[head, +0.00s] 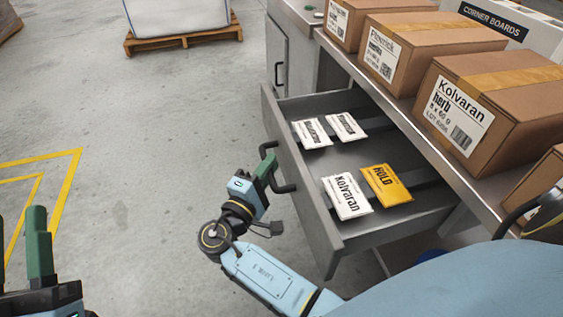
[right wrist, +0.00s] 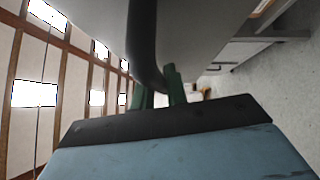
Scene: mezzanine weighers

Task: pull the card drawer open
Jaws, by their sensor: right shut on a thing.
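The card drawer (head: 318,228) is a grey metal drawer under the bench, and it stands well out from the bench. Several cards lie in it: white ones, including a Kolvaran card (head: 347,196), and a yellow HOLD card (head: 386,185). My right gripper (head: 270,168) is shut on the dark drawer handle (head: 286,187) on the drawer's front. In the right wrist view the handle (right wrist: 148,45) runs between the green fingers (right wrist: 158,92). My left gripper (head: 20,245) is at the lower left, its fingers apart and empty, away from the drawer.
Cardboard boxes (head: 480,105) stand in a row on the bench top, with a white corner-boards box (head: 500,25) behind. A closed grey cabinet (head: 290,60) is beyond the drawer. A pallet (head: 183,40) with a white sack is at the back. The floor to the left is clear.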

